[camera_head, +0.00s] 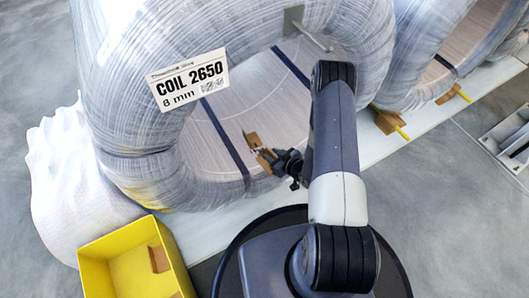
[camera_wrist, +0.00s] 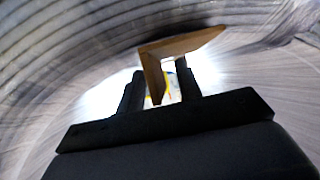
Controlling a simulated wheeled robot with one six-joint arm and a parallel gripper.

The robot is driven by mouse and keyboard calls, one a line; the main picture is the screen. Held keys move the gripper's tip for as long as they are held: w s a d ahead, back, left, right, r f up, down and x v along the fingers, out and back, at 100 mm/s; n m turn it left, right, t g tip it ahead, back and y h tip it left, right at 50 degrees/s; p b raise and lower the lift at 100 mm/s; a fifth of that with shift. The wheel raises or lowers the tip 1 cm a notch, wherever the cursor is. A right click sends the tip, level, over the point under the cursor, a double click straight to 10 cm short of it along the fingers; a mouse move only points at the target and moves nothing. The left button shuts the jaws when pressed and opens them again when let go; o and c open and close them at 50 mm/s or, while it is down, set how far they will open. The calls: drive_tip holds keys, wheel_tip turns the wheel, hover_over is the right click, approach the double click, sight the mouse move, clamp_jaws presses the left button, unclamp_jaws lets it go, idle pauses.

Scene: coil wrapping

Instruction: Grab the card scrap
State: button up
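The brown card scrap (camera_head: 252,139) is a bent, angled piece by the inner wall of the near wrapped coil (camera_head: 115,60). In the wrist view the card scrap (camera_wrist: 182,44) has one flap pointing down between my fingers and the other reaching out to the upper right. My gripper (camera_head: 272,160) is inside the coil's opening, right at the scrap. In the wrist view my gripper (camera_wrist: 160,75) has its fingers apart, with a bright gap between the flap and the right finger. I cannot tell whether the left finger touches the card.
A yellow bin (camera_head: 183,285) at the lower left holds a piece of brown card (camera_head: 159,259). A white wrap bundle (camera_head: 75,185) lies beside it. More brown card pieces (camera_head: 388,122) with yellow strips lie under the coils at right. A dark strap (camera_head: 222,140) crosses the near coil.

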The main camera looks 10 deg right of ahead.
clamp_jaws()
idle(0.3)
drive_tip(key=shift+r, duration=0.15)
idle(0.4)
